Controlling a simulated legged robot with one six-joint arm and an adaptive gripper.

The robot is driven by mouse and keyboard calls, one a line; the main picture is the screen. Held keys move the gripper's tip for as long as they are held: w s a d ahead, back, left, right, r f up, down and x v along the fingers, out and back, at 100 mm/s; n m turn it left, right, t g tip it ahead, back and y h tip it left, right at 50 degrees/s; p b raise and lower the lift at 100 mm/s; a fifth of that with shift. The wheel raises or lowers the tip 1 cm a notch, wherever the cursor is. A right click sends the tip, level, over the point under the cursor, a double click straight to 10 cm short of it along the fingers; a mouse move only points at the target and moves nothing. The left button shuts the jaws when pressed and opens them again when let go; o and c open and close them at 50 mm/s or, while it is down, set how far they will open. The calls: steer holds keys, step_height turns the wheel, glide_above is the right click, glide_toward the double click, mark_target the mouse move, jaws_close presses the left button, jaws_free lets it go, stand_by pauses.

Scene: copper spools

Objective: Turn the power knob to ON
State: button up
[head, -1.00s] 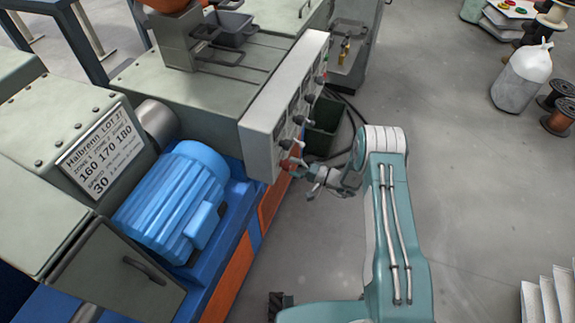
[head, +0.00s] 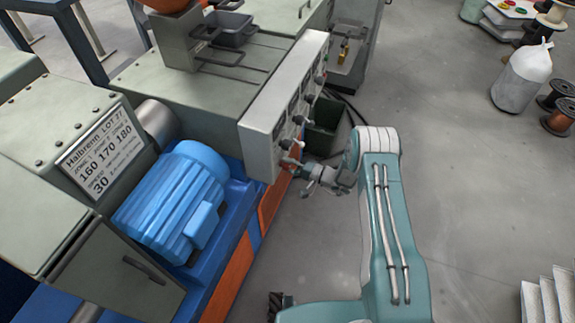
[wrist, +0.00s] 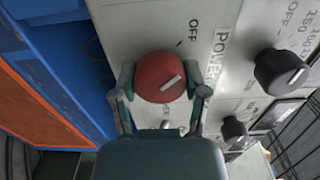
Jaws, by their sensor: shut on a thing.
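The red power knob (wrist: 160,78) is on the grey control panel (wrist: 130,30). The word POWER is printed to its right and OFF above right. Its white pointer mark lies at a slant, its right end higher. My gripper (wrist: 158,86) is shut on the knob, one finger on its left and one on its right. No ON mark can be read. In the head view my gripper (head: 292,164) is at the near lower end of the panel (head: 262,140), where the fingers mostly hide the knob.
Two black knobs, a larger one (wrist: 282,70) and a smaller one (wrist: 234,130), sit to the right on the panel. A blue motor (head: 175,203) stands left of my gripper. A dark green bin (head: 325,128) is behind it. Open floor lies right of my arm.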

steer(key=shift+f, duration=0.15)
steer(key=m, duration=0.4)
steer(key=shift+s+m, duration=0.1)
steer(key=shift+m, duration=0.2)
steer(key=m, duration=0.4)
steer(key=shift+f+m, duration=0.1)
steer(key=shift+m, duration=0.2)
steer(key=m, duration=0.4)
steer(key=shift+m, duration=2.2)
steer(key=o, duration=1.1)
steer(key=shift+a, duration=0.1)
steer(key=shift+o, duration=0.2)
